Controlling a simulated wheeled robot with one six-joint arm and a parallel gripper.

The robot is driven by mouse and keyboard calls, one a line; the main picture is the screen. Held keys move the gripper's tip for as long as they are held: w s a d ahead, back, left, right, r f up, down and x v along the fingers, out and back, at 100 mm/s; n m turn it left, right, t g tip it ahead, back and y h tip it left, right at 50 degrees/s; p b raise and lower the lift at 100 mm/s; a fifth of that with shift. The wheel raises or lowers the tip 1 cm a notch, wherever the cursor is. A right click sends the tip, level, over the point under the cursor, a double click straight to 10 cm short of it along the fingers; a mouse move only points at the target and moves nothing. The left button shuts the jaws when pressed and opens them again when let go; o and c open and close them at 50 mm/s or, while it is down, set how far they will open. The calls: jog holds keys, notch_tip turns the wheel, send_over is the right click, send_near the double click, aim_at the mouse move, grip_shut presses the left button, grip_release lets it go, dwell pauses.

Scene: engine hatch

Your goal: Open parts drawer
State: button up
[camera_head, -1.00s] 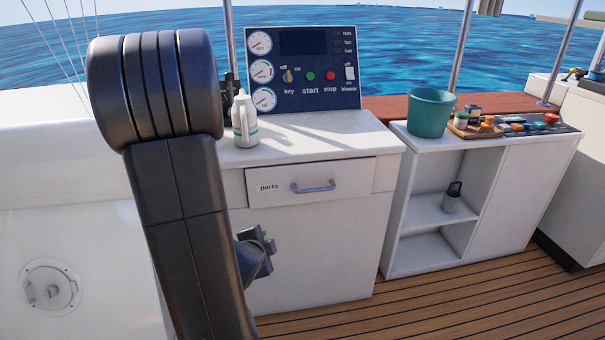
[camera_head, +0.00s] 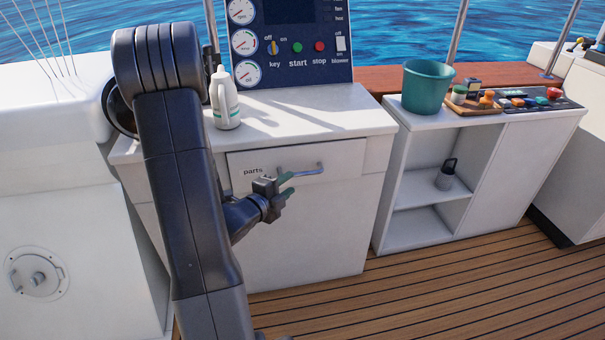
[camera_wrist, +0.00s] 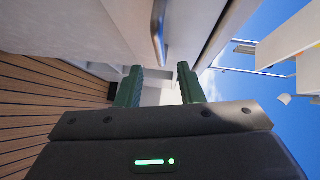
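The parts drawer (camera_head: 252,182) is a white front labelled "parts" in the cabinet below the console, and it looks shut. Its grey-blue bar handle (camera_head: 316,169) shows at the right of my gripper. In the head view my gripper (camera_head: 286,184) is in front of the drawer and overlaps the handle's left end. In the wrist view my gripper (camera_wrist: 159,72) has its two green fingers apart with nothing between the tips. There the handle (camera_wrist: 158,30) shows above the fingertips, in line with the gap. I cannot tell whether a finger touches it.
A white bottle (camera_head: 224,100) stands on the counter above the drawer. An open shelf unit (camera_head: 415,190) stands to the right, with a teal bucket (camera_head: 427,88) on top. The wooden deck (camera_head: 400,295) in front is clear.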

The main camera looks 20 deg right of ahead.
aim_at(301, 175)
jog(key=x, duration=0.8)
jog(key=shift+c, duration=0.2)
grip_shut()
